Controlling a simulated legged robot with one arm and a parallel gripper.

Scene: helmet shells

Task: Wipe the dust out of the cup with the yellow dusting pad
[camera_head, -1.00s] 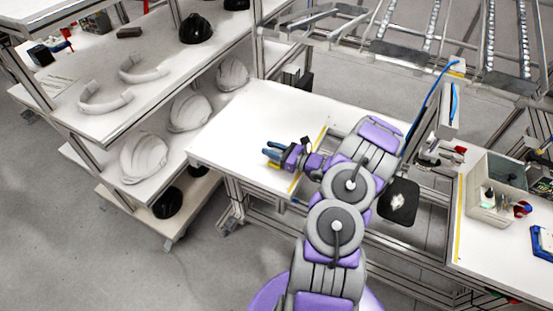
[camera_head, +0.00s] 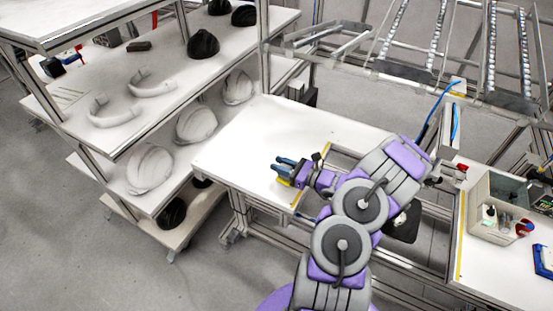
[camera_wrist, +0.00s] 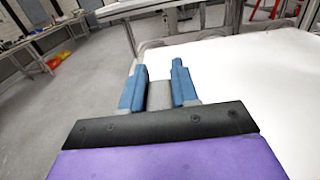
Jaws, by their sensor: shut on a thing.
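My gripper (camera_head: 284,167) is over the white table, with its blue fingers pointing left. In the wrist view the fingers (camera_wrist: 159,88) are shut on a grey piece that stands between them. In the head view a small yellow patch, which looks like the yellow dusting pad (camera_head: 283,181), shows just under the fingers. The grey piece seems to be part of it, but the fingers hide most of it. I cannot make out the cup or any dust in either view.
The white table (camera_head: 250,140) looks largely bare around my gripper. A shelf rack (camera_head: 100,140) with white helmet shells (camera_head: 150,168) and black ones (camera_head: 203,44) stands at left. A bin (camera_head: 492,218) with small items sits on the right-hand table. Metal rails (camera_head: 435,40) run behind.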

